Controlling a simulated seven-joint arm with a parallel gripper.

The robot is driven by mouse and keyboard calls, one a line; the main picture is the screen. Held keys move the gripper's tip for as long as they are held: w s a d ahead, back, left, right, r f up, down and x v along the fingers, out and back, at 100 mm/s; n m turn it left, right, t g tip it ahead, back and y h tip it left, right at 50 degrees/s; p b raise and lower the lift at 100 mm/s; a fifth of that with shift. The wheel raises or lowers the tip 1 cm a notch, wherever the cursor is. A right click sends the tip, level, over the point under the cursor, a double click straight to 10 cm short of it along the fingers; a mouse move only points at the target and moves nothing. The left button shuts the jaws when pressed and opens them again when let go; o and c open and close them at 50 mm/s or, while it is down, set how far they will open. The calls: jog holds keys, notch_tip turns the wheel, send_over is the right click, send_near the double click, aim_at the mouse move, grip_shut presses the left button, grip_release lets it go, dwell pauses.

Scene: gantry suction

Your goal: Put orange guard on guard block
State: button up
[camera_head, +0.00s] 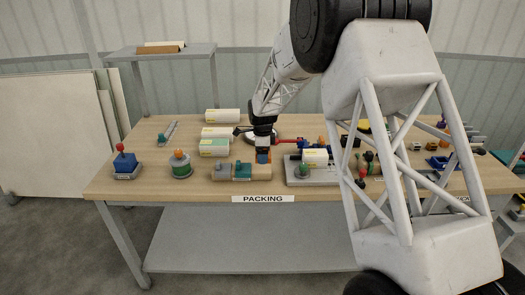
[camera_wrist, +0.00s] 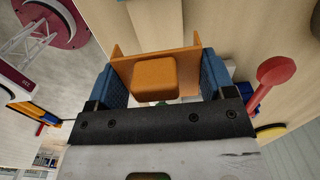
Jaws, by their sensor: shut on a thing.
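My gripper (camera_head: 263,156) is low over the front middle of the packing table. In the wrist view its blue fingers (camera_wrist: 163,76) are closed on the two sides of the orange guard (camera_wrist: 126,69), a channel-shaped piece. A rounded orange block (camera_wrist: 155,79) shows between the guard's side walls; I cannot tell if it is part of the guard. I cannot tell which thing is the guard block.
A grey plate (camera_head: 324,180) with a green knob and a white box stands right of the gripper. A red-handled part (camera_head: 288,141) is close behind it.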

aim_at(262, 169)
jog(key=shift+f, duration=1.8)
jog(key=shift+f, duration=1.75)
dwell(0.9)
jog(key=o, duration=0.9)
jog(key=shift+c, duration=0.2)
jog(key=shift+r, duration=0.1)
jog(key=shift+r, duration=3.8)
